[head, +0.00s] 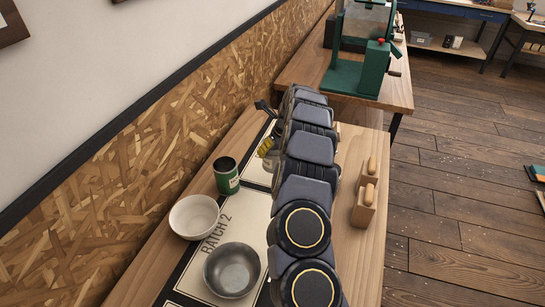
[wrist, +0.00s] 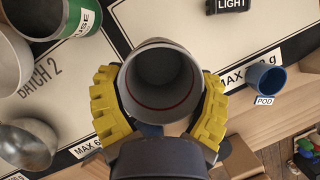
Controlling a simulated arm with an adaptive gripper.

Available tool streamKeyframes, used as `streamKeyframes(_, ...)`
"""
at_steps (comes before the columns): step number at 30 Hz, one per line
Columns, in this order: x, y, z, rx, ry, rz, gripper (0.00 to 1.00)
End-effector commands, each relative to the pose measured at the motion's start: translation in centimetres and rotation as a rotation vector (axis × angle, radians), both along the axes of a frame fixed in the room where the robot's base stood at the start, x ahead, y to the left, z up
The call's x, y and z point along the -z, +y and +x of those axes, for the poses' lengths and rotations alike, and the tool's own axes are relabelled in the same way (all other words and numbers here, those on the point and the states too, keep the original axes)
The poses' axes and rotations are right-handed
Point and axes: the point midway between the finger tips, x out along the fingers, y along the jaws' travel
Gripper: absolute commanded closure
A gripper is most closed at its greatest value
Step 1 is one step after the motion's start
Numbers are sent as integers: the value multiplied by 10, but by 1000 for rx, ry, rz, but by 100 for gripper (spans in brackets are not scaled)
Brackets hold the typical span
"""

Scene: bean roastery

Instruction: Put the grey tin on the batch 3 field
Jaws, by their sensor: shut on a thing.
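The grey tin (wrist: 130,90) is between the yellow fingers of my gripper (wrist: 160,105) in the wrist view, its open mouth facing the camera and its inside empty. My gripper is shut on it. In the head view my gripper (head: 266,147) is beyond the green tin, and my arm hides most of the held tin. Below it lies a mat with cream fields and black borders; one field (wrist: 40,105) reads "BATCH 2". No "BATCH 3" lettering shows. I cannot tell whether the grey tin touches the mat.
A green tin (head: 227,181), a white bowl (head: 193,217) and a metal bowl (head: 232,270) stand around the batch 2 field. A blue cup (wrist: 266,76) with a "POD" label is right of my gripper in the wrist view. Wooden holders (head: 363,210) stand along the right edge.

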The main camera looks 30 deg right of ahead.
Motion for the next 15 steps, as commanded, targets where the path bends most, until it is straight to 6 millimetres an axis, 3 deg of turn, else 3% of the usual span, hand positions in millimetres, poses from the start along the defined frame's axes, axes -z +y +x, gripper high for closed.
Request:
streamKeyframes(4, 17, -5, 13, 0, -2, -5, 62)
streamKeyframes(15, 30, -10, 25, 2, -4, -3, 62)
